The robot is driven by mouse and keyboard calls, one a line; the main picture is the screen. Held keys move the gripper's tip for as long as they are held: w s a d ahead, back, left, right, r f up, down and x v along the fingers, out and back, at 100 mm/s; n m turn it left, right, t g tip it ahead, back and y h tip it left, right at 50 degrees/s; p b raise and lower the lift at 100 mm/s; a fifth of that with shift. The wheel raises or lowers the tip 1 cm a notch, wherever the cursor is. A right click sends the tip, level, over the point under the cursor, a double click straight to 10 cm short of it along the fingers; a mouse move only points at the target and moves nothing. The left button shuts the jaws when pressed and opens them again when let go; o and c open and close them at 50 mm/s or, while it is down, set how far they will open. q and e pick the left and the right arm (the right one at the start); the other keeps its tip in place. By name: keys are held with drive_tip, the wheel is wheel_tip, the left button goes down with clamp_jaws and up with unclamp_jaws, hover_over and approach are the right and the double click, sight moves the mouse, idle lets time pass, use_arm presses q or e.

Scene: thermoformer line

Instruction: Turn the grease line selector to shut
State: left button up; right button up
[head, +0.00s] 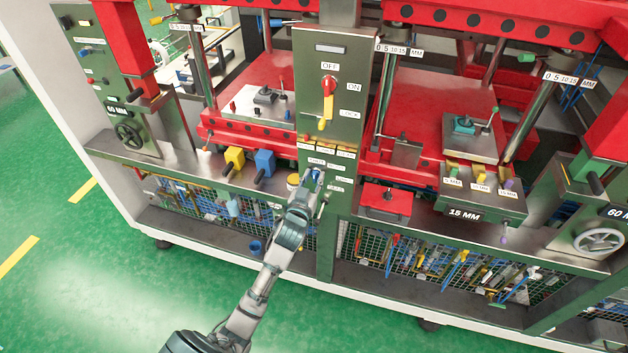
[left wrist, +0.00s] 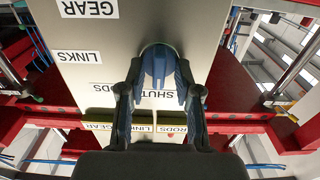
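The grease line selector is a blue knob (left wrist: 160,66) on a round grey base on the post's metal face. In the head view its blue part (head: 316,173) shows at my left gripper's tip. In the left wrist view, which is upside down, the fingers of my left gripper (left wrist: 160,85) lie on both sides of the knob and appear closed against it. The SHUT label (left wrist: 157,100) is partly covered by the knob and fingers. LINKS (left wrist: 76,57) and GEAR (left wrist: 89,8) labels are near. The knob's exact pointing is hard to read. My right gripper is not in view.
Yellow (head: 234,159) and blue (head: 264,163) blocks stand on the ledge to the left. A red box (head: 386,201) sits to the right. Green floor is open in front.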

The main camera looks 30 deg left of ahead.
use_arm(q)
drive_tip(key=shift+f, duration=0.3)
drive_tip(key=shift+s, duration=0.25)
drive_tip(key=v, duration=1.1)
drive_tip(key=shift+s, duration=0.3)
